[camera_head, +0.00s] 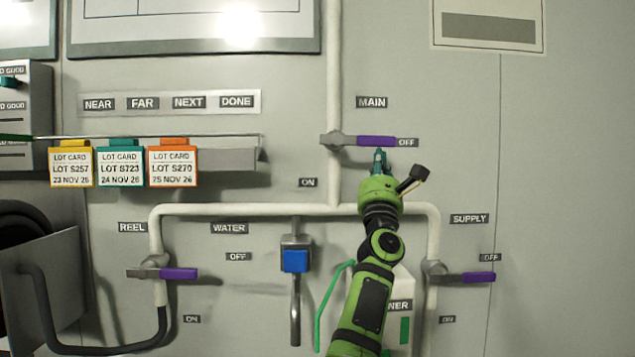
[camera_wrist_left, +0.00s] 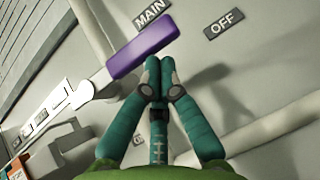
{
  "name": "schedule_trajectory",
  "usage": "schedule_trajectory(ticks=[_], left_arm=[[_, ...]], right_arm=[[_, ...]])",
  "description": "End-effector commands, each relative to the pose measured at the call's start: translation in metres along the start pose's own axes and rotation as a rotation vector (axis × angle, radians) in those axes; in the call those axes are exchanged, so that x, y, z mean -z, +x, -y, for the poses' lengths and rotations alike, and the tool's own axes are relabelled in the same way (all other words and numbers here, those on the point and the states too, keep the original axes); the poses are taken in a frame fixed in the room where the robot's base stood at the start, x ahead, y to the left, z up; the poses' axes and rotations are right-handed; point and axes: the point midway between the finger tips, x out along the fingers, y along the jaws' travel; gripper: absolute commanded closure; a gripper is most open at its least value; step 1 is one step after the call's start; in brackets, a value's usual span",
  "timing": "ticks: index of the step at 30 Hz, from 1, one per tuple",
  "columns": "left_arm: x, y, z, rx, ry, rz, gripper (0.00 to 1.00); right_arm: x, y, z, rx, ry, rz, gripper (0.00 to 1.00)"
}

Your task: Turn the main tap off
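The main tap has a purple lever (camera_head: 376,141) on a grey valve body (camera_head: 337,140) on the vertical white pipe, under the MAIN label (camera_head: 371,102). The lever lies level and points right to the OFF label (camera_head: 407,142); the ON label (camera_head: 307,183) is below left. My left gripper (camera_head: 379,158) is just below the lever. In the left wrist view its teal fingers (camera_wrist_left: 158,65) are together, with the purple lever (camera_wrist_left: 142,46) beyond their tips and nothing between them. Whether the tips touch the lever is unclear. My right gripper is not in view.
Lower down are the reel tap (camera_head: 178,273), the blue water tap (camera_head: 296,261) and the supply tap (camera_head: 478,277). Lot cards (camera_head: 120,164) hang at left from a rail. A horizontal white pipe (camera_head: 250,209) runs behind my left arm.

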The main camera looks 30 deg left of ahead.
Motion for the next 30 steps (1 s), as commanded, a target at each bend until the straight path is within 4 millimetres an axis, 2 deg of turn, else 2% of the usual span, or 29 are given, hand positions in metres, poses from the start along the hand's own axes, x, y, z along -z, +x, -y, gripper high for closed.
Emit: schedule_trajectory(ticks=[17, 20, 26, 30], left_arm=[[0.0, -0.001, 0.001, 0.0, 0.0, 0.001, 1.0], [0.006, -0.009, 0.004, 0.0, 0.0, 0.0, 1.0], [0.029, -0.039, 0.017, -0.003, 0.002, -0.001, 1.0], [0.023, -0.06, 0.019, -0.006, -0.004, 0.0, 1.0]], right_arm=[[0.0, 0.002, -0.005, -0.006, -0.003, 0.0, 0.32], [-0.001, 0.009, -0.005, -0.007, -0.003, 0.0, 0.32], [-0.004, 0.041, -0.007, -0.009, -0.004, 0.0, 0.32], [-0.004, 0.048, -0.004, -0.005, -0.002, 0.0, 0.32]])
